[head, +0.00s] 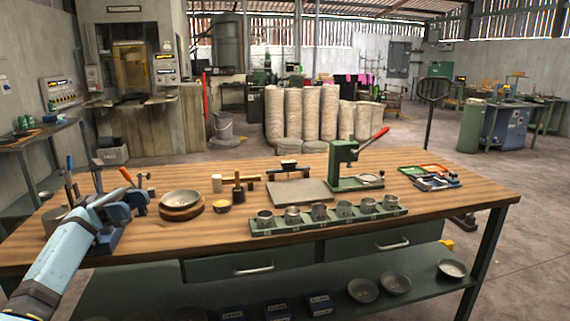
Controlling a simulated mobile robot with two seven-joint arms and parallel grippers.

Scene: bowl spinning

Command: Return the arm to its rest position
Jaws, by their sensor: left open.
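My left arm comes in from the lower left, and its gripper (139,199) is over the left part of the wooden workbench (440,222). The gripper is open and seems to hold nothing. A grey metal bowl (181,199) rests on a round wooden block just right of the gripper, apart from it. Part of the bench's left end is hidden behind my arm. My right gripper is not in view.
A green tray (330,220) with several metal cups lies along the bench's front. A green press (345,165) with a red lever stands behind it. Upright tools (97,178) stand close to my left arm. The bench's right front is clear.

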